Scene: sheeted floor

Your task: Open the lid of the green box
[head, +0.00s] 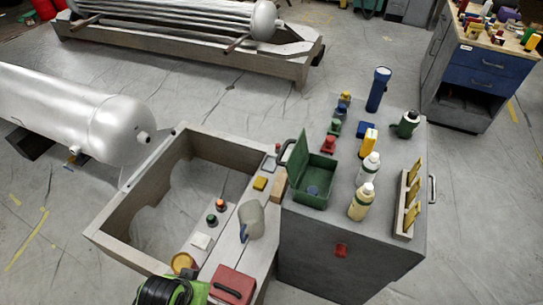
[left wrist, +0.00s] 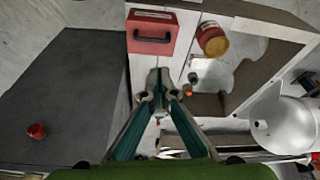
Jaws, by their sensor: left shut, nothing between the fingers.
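The green box (head: 312,196) stands on top of the grey cabinet, near its left edge, in the head view. Its lid (head: 298,160) is raised and stands steeply up on the box's left side, so the inside shows. A small dark blue round thing lies inside. My left gripper (left wrist: 158,90) shows in the left wrist view, with its teal fingers shut and empty. I cannot make out its fingers near the green box in the head view. A broad green surface fills the bottom edge of the left wrist view; I cannot tell what it is. My right gripper is not in view.
White bottles (head: 361,203), a dark blue flashlight (head: 378,90) and a rack with yellow pieces (head: 407,205) crowd the cabinet top (head: 325,245). A wooden frame (head: 115,215) stands to its left, with a red case (head: 232,285) on it.

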